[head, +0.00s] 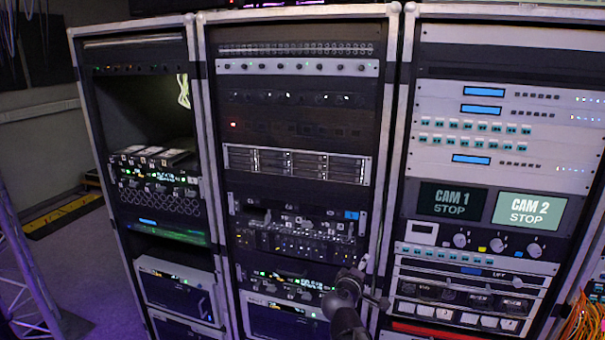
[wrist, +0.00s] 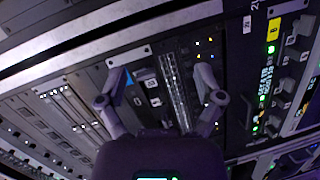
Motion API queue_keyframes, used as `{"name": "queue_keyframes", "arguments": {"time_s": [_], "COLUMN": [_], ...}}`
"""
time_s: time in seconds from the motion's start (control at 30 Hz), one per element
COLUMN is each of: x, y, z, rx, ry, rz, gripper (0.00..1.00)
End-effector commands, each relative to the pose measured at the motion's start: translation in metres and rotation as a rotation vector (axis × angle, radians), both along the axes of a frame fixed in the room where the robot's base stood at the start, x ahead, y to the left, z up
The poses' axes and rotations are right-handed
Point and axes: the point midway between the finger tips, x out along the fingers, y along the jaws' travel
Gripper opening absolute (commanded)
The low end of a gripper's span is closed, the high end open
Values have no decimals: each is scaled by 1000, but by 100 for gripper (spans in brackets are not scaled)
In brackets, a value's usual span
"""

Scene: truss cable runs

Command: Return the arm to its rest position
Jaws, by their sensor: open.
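My arm (head: 347,318) rises from the bottom edge of the head view, in front of the lower right part of the middle rack (head: 203,130). My gripper (wrist: 160,78) shows in the wrist view with its two fingers spread wide apart and nothing between them. Behind the fingers is a dark rack panel with a light ribbed strip (wrist: 175,92) and small buttons. I cannot tell the exact gap between the fingertips and this panel. In the head view the gripper is small and dark, and its fingers are hard to make out.
The right rack (head: 402,120) holds two screens, one reading CAM 1 STOP (head: 452,201) and one CAM 2 STOP (head: 527,210). The left rack (head: 92,150) has an open bay. Orange cables (head: 585,322) hang at lower right. A truss (head: 28,270) stands at far left, with clear floor (head: 85,265) beside it.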

Motion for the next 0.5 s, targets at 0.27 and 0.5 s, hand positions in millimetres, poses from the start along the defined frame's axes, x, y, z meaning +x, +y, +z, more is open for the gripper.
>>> {"name": "queue_keyframes", "arguments": {"time_s": [0.27,0.5], "x": [-33,-71], "y": [-42,-51], "z": [-54,-102], "rx": [323,598], "ry": [149,327], "rz": [-258,-451], "gripper": [86,86]}}
